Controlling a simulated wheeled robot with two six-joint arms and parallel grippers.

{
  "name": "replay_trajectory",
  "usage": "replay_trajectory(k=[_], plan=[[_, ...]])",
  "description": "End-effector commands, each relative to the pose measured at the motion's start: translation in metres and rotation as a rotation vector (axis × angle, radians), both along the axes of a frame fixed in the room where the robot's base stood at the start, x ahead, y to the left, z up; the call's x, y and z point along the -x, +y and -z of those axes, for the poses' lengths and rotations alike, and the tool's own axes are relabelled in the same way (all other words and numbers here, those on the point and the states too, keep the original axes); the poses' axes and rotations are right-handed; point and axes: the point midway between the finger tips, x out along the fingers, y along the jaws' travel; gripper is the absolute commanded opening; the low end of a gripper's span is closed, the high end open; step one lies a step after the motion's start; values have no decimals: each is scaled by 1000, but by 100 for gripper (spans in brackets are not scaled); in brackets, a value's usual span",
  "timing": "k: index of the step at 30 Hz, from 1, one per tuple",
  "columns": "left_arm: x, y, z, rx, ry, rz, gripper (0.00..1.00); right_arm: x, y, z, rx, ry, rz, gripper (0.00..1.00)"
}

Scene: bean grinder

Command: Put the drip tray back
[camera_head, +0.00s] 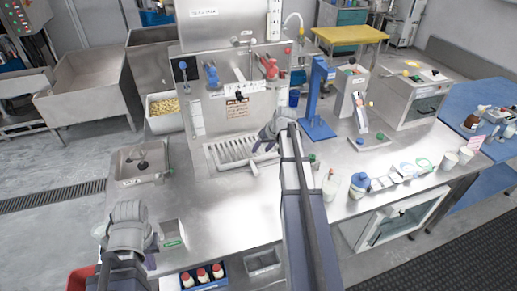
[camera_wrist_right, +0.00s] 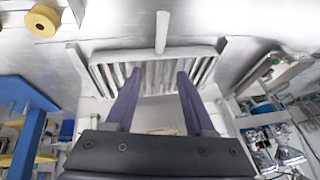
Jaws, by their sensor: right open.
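The drip tray (camera_head: 232,150) is a pale slatted tray at the foot of the steel machine (camera_head: 238,108) in the head view. Its rod-like handle points toward the table's front. In the right wrist view the tray (camera_wrist_right: 105,56) lies ahead with its handle (camera_wrist_right: 162,33) beyond the fingertips. My right gripper (camera_head: 263,146) is over the tray's right part in the head view. In the wrist view my right gripper (camera_wrist_right: 158,72) is open, its two purple fingers apart over the slats; contact cannot be told. My left gripper (camera_head: 152,243) is low at the table's front left, its fingers mostly hidden.
A small sink (camera_head: 141,160) is left of the machine. A blue stand (camera_head: 318,110) and a grey grinder-like device (camera_head: 350,92) stand to its right. A blue-capped jar (camera_head: 359,186) and several cups are at the right. The counter (camera_head: 225,215) in front of the tray is clear.

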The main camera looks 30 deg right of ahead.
Motion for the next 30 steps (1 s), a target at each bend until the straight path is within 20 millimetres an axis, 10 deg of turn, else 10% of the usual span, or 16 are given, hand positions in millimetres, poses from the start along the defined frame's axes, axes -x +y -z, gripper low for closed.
replay_trajectory(k=[8, 14, 21, 30], plan=[[0, 0, 1, 0, 0, 0, 0, 1, 14, 2, 1, 11, -18, 54], [0, 0, 1, 0, 0, 0, 0, 23, 128, 11, 25, 120, -162, 54], [0, 0, 1, 0, 0, 0, 0, 99, 278, 22, 123, 300, -376, 54], [0, 0, 1, 0, 0, 0, 0, 196, 368, 24, 283, 439, -544, 54]])
